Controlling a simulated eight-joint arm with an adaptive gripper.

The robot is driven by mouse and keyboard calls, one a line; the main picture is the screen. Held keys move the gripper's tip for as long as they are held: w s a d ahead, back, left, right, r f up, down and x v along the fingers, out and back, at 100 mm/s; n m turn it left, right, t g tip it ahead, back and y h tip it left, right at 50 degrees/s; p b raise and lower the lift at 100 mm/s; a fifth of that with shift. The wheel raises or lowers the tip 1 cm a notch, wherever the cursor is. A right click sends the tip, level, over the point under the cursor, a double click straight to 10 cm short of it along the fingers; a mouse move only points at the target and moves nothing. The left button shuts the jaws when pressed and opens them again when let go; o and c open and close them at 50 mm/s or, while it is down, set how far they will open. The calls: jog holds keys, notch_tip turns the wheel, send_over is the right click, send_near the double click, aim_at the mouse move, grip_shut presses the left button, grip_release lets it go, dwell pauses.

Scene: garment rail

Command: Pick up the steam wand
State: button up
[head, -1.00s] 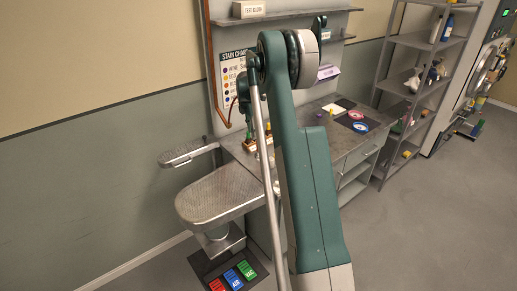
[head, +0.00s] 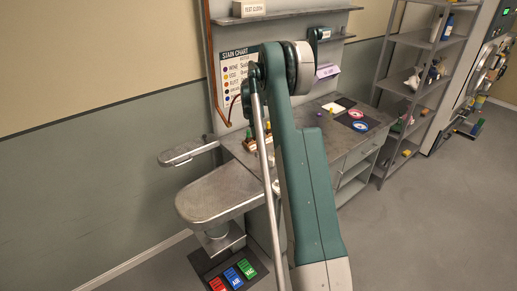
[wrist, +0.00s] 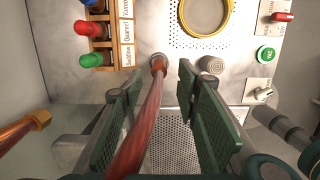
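In the wrist view a reddish-brown rod or hose (wrist: 143,120) with a copper-coloured end fitting runs up between my fingers. I cannot tell whether it is the steam wand or its hose. My gripper (wrist: 158,95) is open, its dark green pads standing apart on either side; the left pad is closer to the rod, and contact is unclear. A dark grey cylinder (wrist: 285,126) lies right of my gripper; I cannot tell what it is. In the head view my arm hides most of the gripper area, and no steam wand is clearly visible.
A wooden rack (wrist: 124,35) of colour-capped bottles stands beyond the left finger. A yellow ring (wrist: 207,15) lies on a perforated panel. A copper pipe with a brass nut (wrist: 40,119) is at left. The ironing board (head: 215,195) and workbench (head: 320,125) show in the head view.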

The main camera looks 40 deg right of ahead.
aim_at(258, 150)
jog(key=shift+f, duration=0.25)
jog(key=shift+d+f+p, duration=0.2)
jog(key=shift+d+f, duration=0.05)
jog(key=shift+f, duration=1.05)
jog(key=shift+d+f+p, duration=0.15)
jog(key=shift+d+f, duration=0.1)
jog(key=shift+f, duration=1)
jog(key=shift+c, duration=0.4)
grip_shut()
